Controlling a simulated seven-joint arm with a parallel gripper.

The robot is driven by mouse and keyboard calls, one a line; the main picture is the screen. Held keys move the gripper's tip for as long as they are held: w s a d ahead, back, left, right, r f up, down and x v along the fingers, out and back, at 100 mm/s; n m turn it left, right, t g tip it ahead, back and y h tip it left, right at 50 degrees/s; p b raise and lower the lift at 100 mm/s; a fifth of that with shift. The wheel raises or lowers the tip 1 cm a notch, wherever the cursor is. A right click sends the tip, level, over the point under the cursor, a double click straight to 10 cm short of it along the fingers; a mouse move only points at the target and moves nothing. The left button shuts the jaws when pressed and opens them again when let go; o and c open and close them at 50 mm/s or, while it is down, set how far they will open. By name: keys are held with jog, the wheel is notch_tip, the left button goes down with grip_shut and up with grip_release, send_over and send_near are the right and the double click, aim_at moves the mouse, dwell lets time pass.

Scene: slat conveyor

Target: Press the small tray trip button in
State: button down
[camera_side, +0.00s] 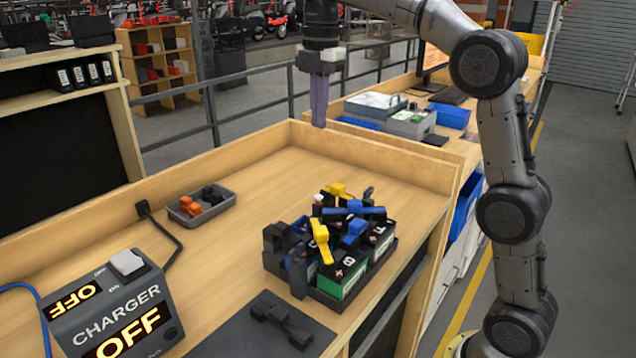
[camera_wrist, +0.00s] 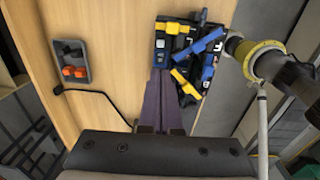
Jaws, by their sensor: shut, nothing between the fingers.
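My gripper (camera_side: 319,122) hangs high over the back of the wooden bench, its long purple fingers shut and pointing down with nothing between them. In the wrist view the fingers (camera_wrist: 161,78) stretch up toward the battery cluster. A small grey tray (camera_side: 228,197) lies on the bench, left of and below my gripper in the side view. It holds an orange piece (camera_side: 190,206) and a black piece (camera_side: 213,193). The tray also shows in the wrist view (camera_wrist: 58,48), left of the fingers, not touched. I cannot make out a trip button on it.
A charger (camera_side: 115,315) reading OFF, with a pale switch (camera_side: 127,263) on top, stands front left; its black cable (camera_side: 168,240) runs near the tray. Batteries with blue and yellow clamps (camera_side: 345,272) crowd the right. A raised wooden rim (camera_side: 380,158) edges the back. Mid-bench is clear.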

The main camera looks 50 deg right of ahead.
aim_at(319, 196)
jog(key=shift+w+d+f, duration=0.2)
jog(key=shift+w+f, duration=0.05)
jog(key=shift+f, duration=0.4)
notch_tip(319, 196, down, 14)
dwell(0.4)
jog(key=shift+s+f+g, duration=0.15)
jog(key=shift+f+g, duration=0.15)
jog(key=shift+f, duration=1.25)
jog(key=shift+r, duration=0.1)
notch_tip(319, 196, up, 16)
jog(key=shift+w+f, duration=0.2)
